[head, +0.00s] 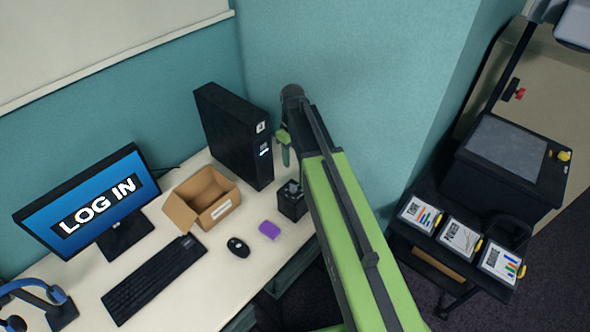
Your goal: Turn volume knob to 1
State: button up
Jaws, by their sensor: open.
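No part in the head view can be made out as a volume knob. A black computer tower (225,130) stands upright on the desk, with small light marks on its narrow front face. My green arm reaches in from the bottom right, and my gripper (284,150) is beside the tower's right front edge. Its jaws are open, with nothing seen between them. Whether it touches the tower cannot be told. The arm hides part of the wall and desk edge behind it.
The desk (190,275) holds a monitor (88,205), keyboard (150,277), mouse (238,247), open cardboard box (187,213), purple block (270,230), black cup (292,205) and headphones (40,292). A black cart (455,262) with labelled boxes stands right, below a black machine (500,150) with a yellow part.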

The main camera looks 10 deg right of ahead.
aim_at(294, 187)
jog(key=f+b, duration=0.5)
jog(key=b, duration=0.1)
jog(key=f+b, duration=1.2)
jog(key=shift+w+f, duration=0.15)
jog(key=shift+w, duration=0.1)
jog(key=shift+c, duration=0.4)
grip_shut()
jog(key=shift+d, duration=0.15)
